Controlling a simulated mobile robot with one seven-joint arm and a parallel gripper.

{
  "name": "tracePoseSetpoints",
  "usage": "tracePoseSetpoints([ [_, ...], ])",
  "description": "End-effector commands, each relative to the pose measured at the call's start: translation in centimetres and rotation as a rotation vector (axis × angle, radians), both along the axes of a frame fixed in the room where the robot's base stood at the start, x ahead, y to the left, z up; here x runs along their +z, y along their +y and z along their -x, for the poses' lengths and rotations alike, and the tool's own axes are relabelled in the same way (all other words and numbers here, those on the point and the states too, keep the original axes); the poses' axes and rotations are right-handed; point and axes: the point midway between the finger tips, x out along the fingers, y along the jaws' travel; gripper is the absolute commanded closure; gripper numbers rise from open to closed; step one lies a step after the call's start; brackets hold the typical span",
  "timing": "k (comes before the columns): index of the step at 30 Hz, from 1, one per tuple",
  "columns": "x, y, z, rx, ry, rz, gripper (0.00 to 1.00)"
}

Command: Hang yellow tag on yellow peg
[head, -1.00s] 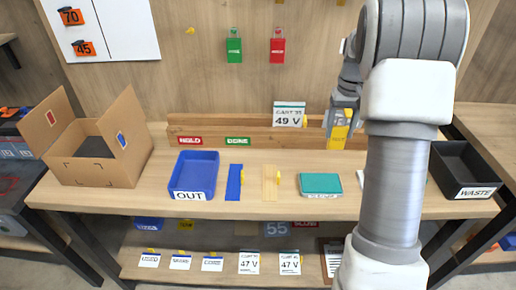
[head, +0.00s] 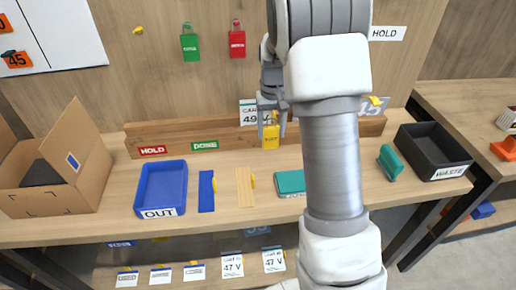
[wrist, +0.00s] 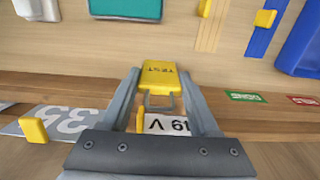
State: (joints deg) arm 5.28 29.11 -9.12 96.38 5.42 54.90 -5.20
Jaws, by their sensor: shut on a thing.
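My gripper (head: 271,124) is shut on the yellow tag (head: 271,138) and holds it in front of the wooden rail at the back of the bench. In the wrist view the tag (wrist: 168,74), lettered TEST, sits between my gripper's two fingers (wrist: 163,80), with its grey loop toward the palm. The small yellow peg (head: 138,30) sticks out of the back wall at the upper left, with nothing on it. My gripper is well below and to the right of it.
A green tag (head: 190,46) and a red tag (head: 237,43) hang on the wall right of the yellow peg. A blue OUT tray (head: 161,174), cardboard box (head: 85,165) and black WASTE bin (head: 437,150) stand on the bench.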

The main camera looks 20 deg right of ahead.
Motion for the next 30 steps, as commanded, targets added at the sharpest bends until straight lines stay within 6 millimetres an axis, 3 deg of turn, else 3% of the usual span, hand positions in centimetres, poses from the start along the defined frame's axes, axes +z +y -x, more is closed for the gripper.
tracePoseSetpoints([
  [3, -1.2, 2.1, -0.1, 0.002, 0.001, 0.000, 1.00],
  [7, -1.8, 3.0, -0.1, -0.001, 0.001, 0.000, 1.00],
  [18, -5.9, 3.1, -0.1, -0.002, 0.002, 0.000, 1.00],
  [29, -6.3, 3.1, -0.1, -0.001, 0.000, 0.000, 1.00],
  [30, -6.2, 3.1, -0.1, -0.001, 0.000, 0.000, 0.33],
])
